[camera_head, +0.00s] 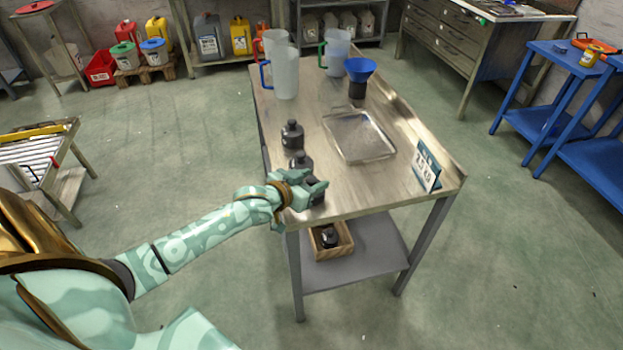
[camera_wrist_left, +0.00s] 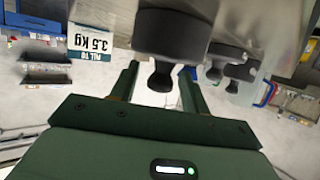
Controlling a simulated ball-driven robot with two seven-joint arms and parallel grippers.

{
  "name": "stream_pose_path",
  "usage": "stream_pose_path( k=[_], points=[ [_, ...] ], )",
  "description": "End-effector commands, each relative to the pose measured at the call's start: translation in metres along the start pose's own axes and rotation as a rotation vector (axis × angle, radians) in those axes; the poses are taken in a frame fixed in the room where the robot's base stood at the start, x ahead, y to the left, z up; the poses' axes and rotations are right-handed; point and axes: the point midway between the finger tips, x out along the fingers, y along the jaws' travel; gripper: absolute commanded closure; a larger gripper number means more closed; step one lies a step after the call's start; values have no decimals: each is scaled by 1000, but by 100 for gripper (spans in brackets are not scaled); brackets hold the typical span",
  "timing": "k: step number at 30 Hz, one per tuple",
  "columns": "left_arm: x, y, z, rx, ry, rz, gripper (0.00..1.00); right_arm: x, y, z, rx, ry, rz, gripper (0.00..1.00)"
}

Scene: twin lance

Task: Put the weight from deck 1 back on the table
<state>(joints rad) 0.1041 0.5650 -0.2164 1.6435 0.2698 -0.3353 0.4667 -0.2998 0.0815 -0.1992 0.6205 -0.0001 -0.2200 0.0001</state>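Several dark knobbed weights stand in a row along the left side of the table (camera_head: 385,185): a far one (camera_head: 292,134), a middle one (camera_head: 301,160) and a near one (camera_head: 317,196). My left gripper (camera_head: 312,187) is at the near weight and partly hides it. In the left wrist view, my left gripper (camera_wrist_left: 158,85) has its fingers apart, with a weight's knob (camera_wrist_left: 160,78) between them and gaps on both sides. Another dark weight (camera_head: 329,236) sits in a wooden box (camera_head: 345,248) on the lower shelf. My right gripper is not in view.
A clear tray (camera_head: 359,136), a blue funnel (camera_head: 360,68) on a dark base and several translucent jugs (camera_head: 285,75) stand farther back. A sign (camera_head: 426,167) reading 3.5 kg in the wrist view stands at the right edge. The table's front middle is clear.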

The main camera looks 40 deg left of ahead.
Motion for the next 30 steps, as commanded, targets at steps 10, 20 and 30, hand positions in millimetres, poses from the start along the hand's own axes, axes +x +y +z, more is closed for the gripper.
stream_pose_path(
  k=[10, 20, 30],
  points=[
    [-4, 0, -2, 0, 0, 0, 53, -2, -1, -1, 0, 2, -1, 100],
    [-74, 0, -6, -1, 0, 0, 53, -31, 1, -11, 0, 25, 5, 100],
    [-120, 0, -2, -1, 1, -1, 53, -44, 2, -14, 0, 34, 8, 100]
  ],
)
